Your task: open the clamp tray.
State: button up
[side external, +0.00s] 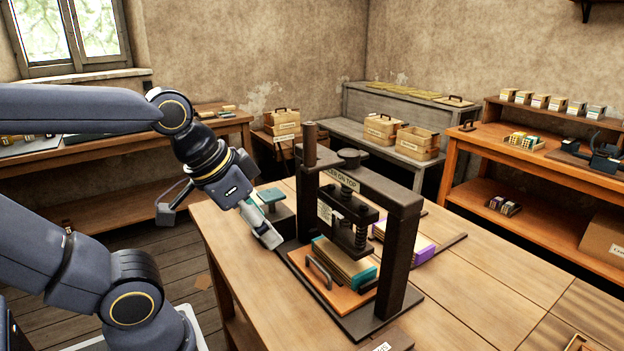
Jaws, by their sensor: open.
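The clamp tray (332,299) is a flat orange-brown board with a dark bar handle (318,271) on its near left side. It lies low in the dark handwheel press (401,262) and carries a stack of boards or books with teal edges (340,262). The press screw and its plate stand above the stack; I cannot tell whether they touch it. My gripper (268,237) is open and empty, pointing down and right. It is left of and above the tray handle, apart from it. One finger partly hides the other.
A dark block with a teal top (272,197) stands just behind my gripper, near the press. A purple-edged stack (416,248) lies right of the press. Wooden crates (417,143) stand on benches behind.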

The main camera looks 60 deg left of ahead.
jog(key=shift+a+n, duration=0.15)
jog(key=shift+n, duration=0.35)
